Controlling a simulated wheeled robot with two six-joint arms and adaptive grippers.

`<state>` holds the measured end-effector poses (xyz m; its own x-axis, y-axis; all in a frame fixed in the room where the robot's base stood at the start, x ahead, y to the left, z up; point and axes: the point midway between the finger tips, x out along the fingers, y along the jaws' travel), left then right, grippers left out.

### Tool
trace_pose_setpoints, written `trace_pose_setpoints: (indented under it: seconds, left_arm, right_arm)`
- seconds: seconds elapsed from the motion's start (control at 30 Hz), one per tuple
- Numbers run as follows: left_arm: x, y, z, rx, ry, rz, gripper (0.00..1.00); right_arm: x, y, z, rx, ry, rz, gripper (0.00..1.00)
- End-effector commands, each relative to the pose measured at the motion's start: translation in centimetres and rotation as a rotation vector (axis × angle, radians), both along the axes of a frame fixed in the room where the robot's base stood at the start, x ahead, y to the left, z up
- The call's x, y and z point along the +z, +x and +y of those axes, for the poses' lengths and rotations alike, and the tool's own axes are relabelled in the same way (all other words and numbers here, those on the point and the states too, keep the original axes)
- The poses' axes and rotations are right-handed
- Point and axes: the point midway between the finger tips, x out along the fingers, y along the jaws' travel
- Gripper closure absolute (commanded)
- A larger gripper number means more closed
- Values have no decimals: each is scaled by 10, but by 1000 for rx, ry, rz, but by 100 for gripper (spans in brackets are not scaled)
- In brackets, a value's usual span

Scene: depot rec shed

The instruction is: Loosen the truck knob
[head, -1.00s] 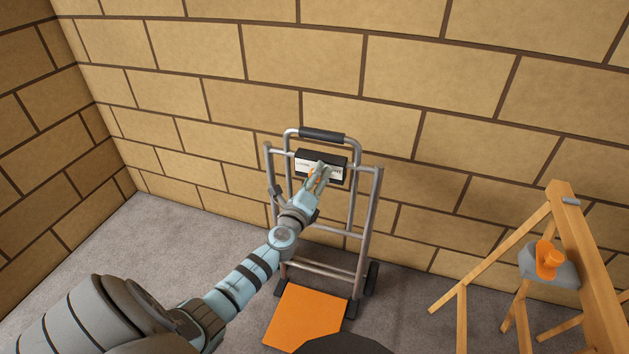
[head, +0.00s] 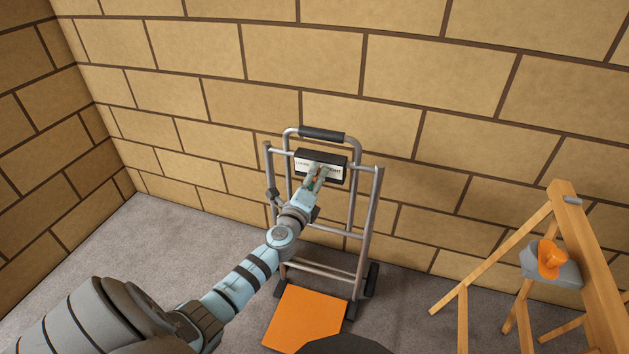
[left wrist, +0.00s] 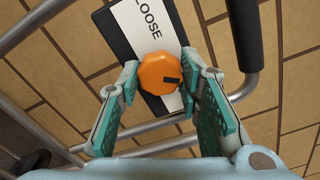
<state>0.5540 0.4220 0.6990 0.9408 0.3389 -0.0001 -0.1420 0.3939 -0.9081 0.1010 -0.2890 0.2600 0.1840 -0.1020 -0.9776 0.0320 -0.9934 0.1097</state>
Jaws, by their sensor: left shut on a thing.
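The truck knob is an orange, many-sided knob (left wrist: 155,75) with a dark pointer mark at its right side. It sits on a black box with a white label (head: 335,169) high on the hand truck (head: 376,200). In the left wrist view the label (left wrist: 150,25) reads "LOOSE", its first letter partly cut off. My left gripper (head: 316,170) reaches the box, and in the wrist view its fingertips (left wrist: 161,74) are shut on the knob from both sides. In the head view the fingers mostly hide the knob. My right gripper is not in view.
The truck's orange toe plate (head: 306,319) lies on the grey floor. A block wall stands close behind the truck. At the right is a wooden trestle (head: 590,262) with a grey block and orange piece (head: 550,262). The floor at the left is clear.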

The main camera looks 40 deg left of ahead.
Motion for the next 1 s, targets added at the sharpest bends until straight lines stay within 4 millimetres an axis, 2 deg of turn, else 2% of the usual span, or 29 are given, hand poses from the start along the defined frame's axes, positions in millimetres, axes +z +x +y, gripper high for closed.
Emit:
trace_pose_setpoints:
  seconds: [0.53,0.63,1.0]
  left_arm:
    - [-2,0,0,-2,-475,-171,96]
    - [-2,0,0,-1,-566,-204,96]
    - [-2,0,0,-2,-896,-323,96]
  right_arm:
    - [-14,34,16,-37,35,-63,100]
    - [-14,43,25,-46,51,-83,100]
    - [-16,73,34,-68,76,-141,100]
